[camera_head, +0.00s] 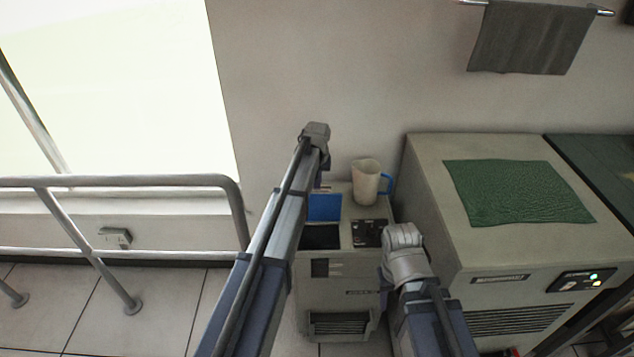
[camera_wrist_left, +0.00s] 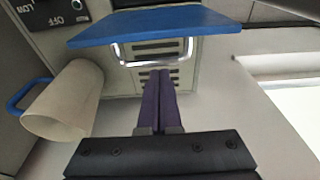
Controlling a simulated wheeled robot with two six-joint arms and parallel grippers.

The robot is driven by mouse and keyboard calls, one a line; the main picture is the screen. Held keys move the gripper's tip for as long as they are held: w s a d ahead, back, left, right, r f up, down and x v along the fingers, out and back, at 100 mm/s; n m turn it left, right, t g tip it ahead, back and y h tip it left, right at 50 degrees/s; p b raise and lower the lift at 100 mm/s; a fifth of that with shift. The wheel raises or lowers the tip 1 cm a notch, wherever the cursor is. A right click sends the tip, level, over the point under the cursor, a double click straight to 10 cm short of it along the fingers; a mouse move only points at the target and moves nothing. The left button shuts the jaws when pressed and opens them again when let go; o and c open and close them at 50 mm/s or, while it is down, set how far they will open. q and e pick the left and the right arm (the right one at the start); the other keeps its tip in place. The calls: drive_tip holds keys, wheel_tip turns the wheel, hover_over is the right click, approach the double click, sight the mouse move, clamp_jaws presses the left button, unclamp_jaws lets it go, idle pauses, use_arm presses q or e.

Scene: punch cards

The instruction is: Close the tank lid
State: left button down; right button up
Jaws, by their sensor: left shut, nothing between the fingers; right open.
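The tank is the beige cabinet (camera_head: 337,279) in the middle of the head view. Its blue lid (camera_head: 325,207) is raised behind a dark opening (camera_head: 321,238). In the left wrist view the blue lid (camera_wrist_left: 155,24) shows nearly edge-on, with a metal loop handle (camera_wrist_left: 120,52) on its near side. My left gripper (camera_wrist_left: 161,74) is shut and empty, its purple fingertips close to the handle; contact cannot be told. In the head view my left arm passes over the tank and hides part of it. My right gripper (camera_head: 403,240) is at the tank's right side, its fingers hidden.
A cream mug (camera_head: 366,183) with a blue handle stands at the tank's back right, beside the lid. A control panel (camera_head: 369,233) is right of the opening. A larger beige cabinet (camera_head: 424,176) stands to the right, and a metal railing (camera_head: 120,182) runs along the left.

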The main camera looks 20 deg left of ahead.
use_arm(q)
drive_tip(key=shift+s, duration=0.1)
drive_tip(key=shift+s+d+r+t, duration=0.15)
drive_tip(key=shift+s+t, duration=0.15)
drive_tip(key=shift+s, duration=0.15)
